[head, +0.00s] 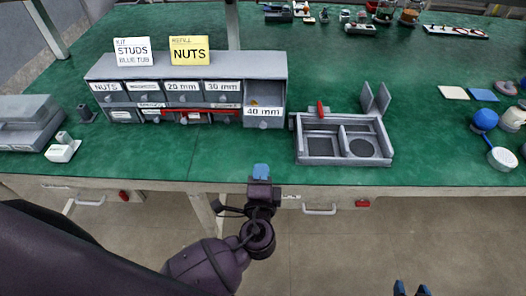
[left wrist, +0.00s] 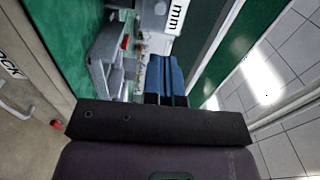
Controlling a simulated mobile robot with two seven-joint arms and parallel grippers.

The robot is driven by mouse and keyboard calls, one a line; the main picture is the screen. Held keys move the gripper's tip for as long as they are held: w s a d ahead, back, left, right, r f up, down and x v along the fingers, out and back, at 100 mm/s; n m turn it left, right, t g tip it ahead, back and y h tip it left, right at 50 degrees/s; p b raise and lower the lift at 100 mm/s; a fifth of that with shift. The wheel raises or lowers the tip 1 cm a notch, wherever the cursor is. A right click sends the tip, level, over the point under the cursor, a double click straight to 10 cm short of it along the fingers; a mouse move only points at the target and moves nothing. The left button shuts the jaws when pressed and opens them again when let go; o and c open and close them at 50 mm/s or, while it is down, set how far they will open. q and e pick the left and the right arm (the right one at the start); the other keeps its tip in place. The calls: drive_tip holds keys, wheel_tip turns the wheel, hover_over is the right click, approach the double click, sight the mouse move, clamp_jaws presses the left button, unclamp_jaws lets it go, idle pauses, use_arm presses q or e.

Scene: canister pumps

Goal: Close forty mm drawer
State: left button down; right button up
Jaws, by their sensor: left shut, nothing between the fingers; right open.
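The drawer labelled 40 mm (head: 263,117) is at the right end of the grey drawer cabinet (head: 190,66). Its front stands a little forward of the cabinet, and an open space with a small orange item shows above and behind it. Part of its "mm" label (left wrist: 176,16) shows at the top of the left wrist view. My left gripper (head: 261,171) is shut and empty, in front of and below the drawer near the table's front edge. Its blue fingers (left wrist: 165,78) also show in the left wrist view. My right gripper (head: 412,289) is open at the bottom edge, far from the drawer.
A grey divided tray (head: 342,148) with raised flaps stands right of the cabinet. A red bar crosses the lower drawers. Signs reading STUDS (head: 133,51) and NUTS (head: 189,50) stand on top. The green tabletop (head: 180,160) is clear in front of the cabinet.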

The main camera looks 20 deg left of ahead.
sight(263, 127)
use_arm(q)
drive_tip(key=p+x, duration=0.1)
drive_tip(key=x, duration=1.1)
drive_tip(key=shift+w+a, duration=0.1)
drive_tip(key=shift+w, duration=0.5)
use_arm(e)
drive_tip(key=shift+w+r, duration=0.2)
drive_tip(key=shift+r, duration=0.7)
